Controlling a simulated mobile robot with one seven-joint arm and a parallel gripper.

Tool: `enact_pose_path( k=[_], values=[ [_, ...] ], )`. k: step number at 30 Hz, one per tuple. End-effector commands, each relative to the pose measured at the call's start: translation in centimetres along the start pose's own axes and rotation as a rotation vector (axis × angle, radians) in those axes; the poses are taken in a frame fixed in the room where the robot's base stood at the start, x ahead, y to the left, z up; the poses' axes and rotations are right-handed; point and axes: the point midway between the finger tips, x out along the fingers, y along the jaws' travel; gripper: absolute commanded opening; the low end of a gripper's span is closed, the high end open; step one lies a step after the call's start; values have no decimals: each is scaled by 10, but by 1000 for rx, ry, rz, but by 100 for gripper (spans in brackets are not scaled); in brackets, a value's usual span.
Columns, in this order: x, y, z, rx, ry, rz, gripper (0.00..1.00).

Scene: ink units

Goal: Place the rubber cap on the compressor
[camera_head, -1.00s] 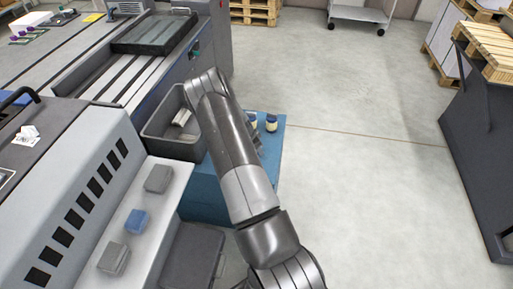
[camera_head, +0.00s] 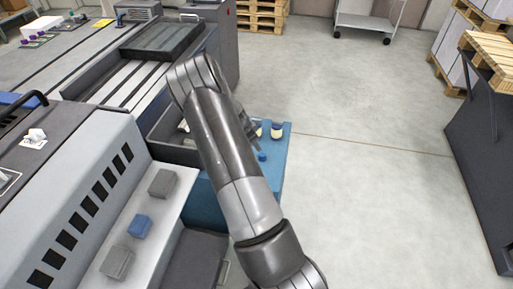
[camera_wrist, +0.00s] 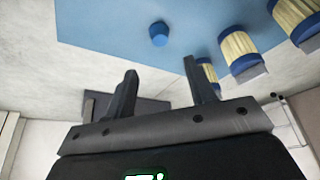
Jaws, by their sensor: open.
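A small blue round piece, which looks like the rubber cap (camera_wrist: 158,34), stands on the blue tabletop (camera_wrist: 100,22) in the wrist view. It also shows in the head view (camera_head: 262,156), just right of my arm. My gripper (camera_wrist: 160,66) is open and empty, its two fingers apart with the blue piece beyond them, not touching. In the head view my gripper (camera_head: 246,126) is partly hidden behind my arm. I cannot tell which of the machines in view is the compressor.
Several blue-and-cream jars (camera_wrist: 246,55) stand along the table edge, close to the right finger. A dark grey bin (camera_head: 160,148) sits left of my arm. A grey machine (camera_head: 85,185) with blocks on its ledge fills the left. Open floor (camera_head: 360,180) lies to the right.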

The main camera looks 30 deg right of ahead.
Motion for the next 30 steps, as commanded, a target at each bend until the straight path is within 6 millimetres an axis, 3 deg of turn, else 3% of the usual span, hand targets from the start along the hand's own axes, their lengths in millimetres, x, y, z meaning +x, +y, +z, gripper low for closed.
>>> enact_pose_path(
  k=[5, 8, 13, 20, 30],
  values=[
    [-18, 0, 0, -10, -8, -7, 50],
    [-43, 0, 2, -40, -29, -26, 50],
    [-112, 8, 8, -144, -88, -85, 50],
    [-206, 34, 20, -321, -152, -184, 50],
    [-326, 99, 43, -623, -186, -350, 50]
  ],
)
